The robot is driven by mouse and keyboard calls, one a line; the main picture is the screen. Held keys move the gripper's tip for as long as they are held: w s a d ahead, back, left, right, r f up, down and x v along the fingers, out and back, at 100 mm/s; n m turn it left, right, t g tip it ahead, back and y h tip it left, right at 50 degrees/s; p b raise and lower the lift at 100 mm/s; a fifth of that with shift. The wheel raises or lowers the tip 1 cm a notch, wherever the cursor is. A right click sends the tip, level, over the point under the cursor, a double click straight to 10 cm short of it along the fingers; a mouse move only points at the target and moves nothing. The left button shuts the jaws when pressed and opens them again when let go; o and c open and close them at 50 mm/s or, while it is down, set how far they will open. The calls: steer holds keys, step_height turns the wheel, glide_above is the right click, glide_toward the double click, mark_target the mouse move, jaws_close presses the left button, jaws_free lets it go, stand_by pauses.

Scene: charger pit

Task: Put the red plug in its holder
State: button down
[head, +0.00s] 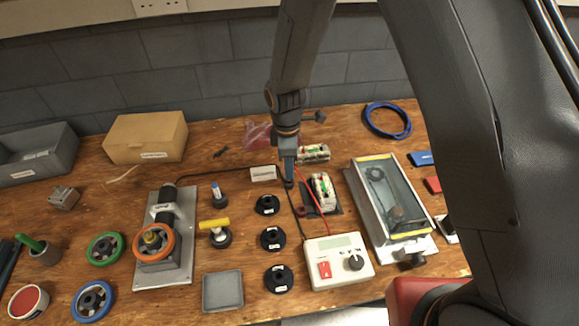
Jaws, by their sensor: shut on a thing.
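My gripper (289,180) points down over the middle of the bench, behind the white charger box (323,246). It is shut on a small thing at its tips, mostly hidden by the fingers. A red lead (313,188) runs from beside the fingers to the charger, so the held thing appears to be the red plug, though its red body does not show clearly.
A black lead (294,211) passes close to the gripper. A second pack (314,153) lies behind. A glass-topped metal case (391,200) stands to the right. A grey tray (222,291) is at the front.

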steer(key=shift+f+b, duration=0.7)
steer(key=shift+f, duration=0.55)
stand_by(0.3)
steer(key=c, duration=1.6)
jaws_free()
steer(key=shift+a+r+b, duration=0.1)
steer(key=shift+r+b, duration=0.85)
steer(key=shift+r, duration=3)
steer(key=s+d+r+m, duration=0.3)
steer(key=d+m, duration=0.3)
steer(key=d, duration=0.2)
steer(key=s+d+r+m, duration=0.4)
steer(key=s+d+m, duration=0.1)
steer(key=d, duration=0.3)
steer(key=s+d+r+m+t, duration=0.1)
steer(key=s+d+r+m, duration=0.2)
steer(key=d+m, duration=0.5)
steer(key=shift+s+d+r, duration=0.15)
steer(key=shift+s, duration=0.6)
